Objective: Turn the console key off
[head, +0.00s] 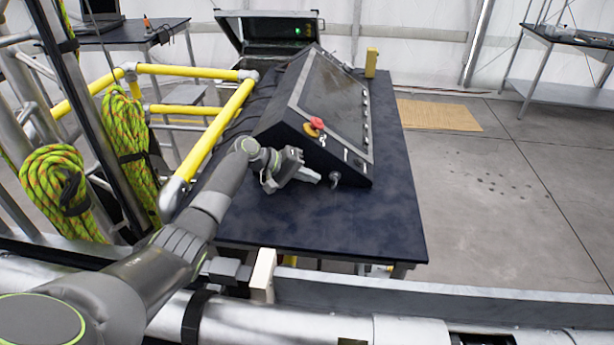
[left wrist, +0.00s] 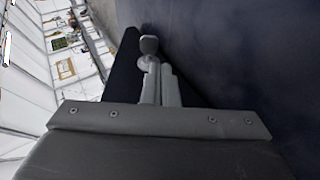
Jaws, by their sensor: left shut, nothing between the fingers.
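The console (head: 325,95) is a dark, sloped box with a large screen, standing on a dark blue table. A small grey key (head: 334,179) sticks out low on its near end. The key also shows in the left wrist view (left wrist: 149,46), with a rounded head, just beyond the fingertips. My left gripper (head: 314,177) is shut and empty, with its tips pointing at the key from the left. In the left wrist view the closed fingers (left wrist: 160,84) reach close to the key; I cannot tell whether they touch it. My right gripper is not in view.
A red mushroom button (head: 317,123) sits on the console's near corner above the key. Yellow railings (head: 215,130) run along the left of the table (head: 370,225). An open case (head: 270,35) stands behind. The table's near part is clear.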

